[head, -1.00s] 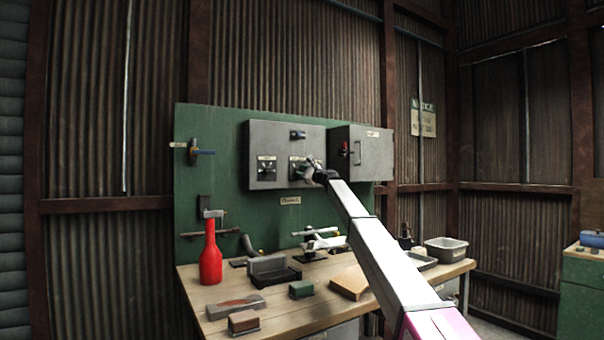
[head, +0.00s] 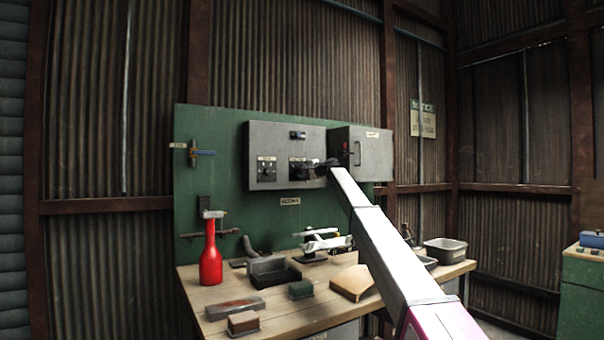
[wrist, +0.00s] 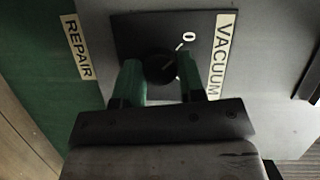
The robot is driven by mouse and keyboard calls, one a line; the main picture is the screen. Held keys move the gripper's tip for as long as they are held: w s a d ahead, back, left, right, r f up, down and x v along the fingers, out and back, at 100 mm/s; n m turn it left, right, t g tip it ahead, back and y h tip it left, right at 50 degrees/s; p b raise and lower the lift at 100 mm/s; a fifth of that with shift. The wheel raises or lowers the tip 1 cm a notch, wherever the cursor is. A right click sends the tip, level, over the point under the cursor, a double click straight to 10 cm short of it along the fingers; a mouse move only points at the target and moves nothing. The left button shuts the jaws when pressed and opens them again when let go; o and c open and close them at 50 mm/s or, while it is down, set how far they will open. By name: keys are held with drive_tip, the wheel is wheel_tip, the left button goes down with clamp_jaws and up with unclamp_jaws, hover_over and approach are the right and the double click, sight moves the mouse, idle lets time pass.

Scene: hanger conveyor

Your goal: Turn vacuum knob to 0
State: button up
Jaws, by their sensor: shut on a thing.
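The vacuum knob (wrist: 160,69) is a round black knob on a dark plate, beside the VACUUM label (wrist: 222,58) in the wrist view. My gripper (wrist: 158,78) has its two green fingers on either side of the knob and is shut on it. A white 0 (wrist: 189,37) shows on the plate, with a short white line close to it. The lower part of the knob is partly hidden by shadow and the gripper body. In the head view my gripper (head: 311,168) is at the right-hand knob of the grey control box (head: 285,142), and the knob's setting is too small to read.
A second knob (head: 266,170) sits left on the same box. A grey cabinet (head: 372,155) with a red handle adjoins on the right. Below, the workbench (head: 225,296) holds a red bottle (head: 210,258), several blocks and trays. A REPAIR label (wrist: 77,48) lies left in the wrist view.

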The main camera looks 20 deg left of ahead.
drive_tip(key=shift+f+n+h, duration=0.15)
drive_tip(key=shift+n+h, duration=0.15)
drive_tip(key=shift+n, duration=0.2)
drive_tip(key=o, duration=0.9)
drive_tip(key=v, duration=1)
drive_tip(key=shift+s+d, duration=0.2)
drive_tip(key=shift+d, duration=0.15)
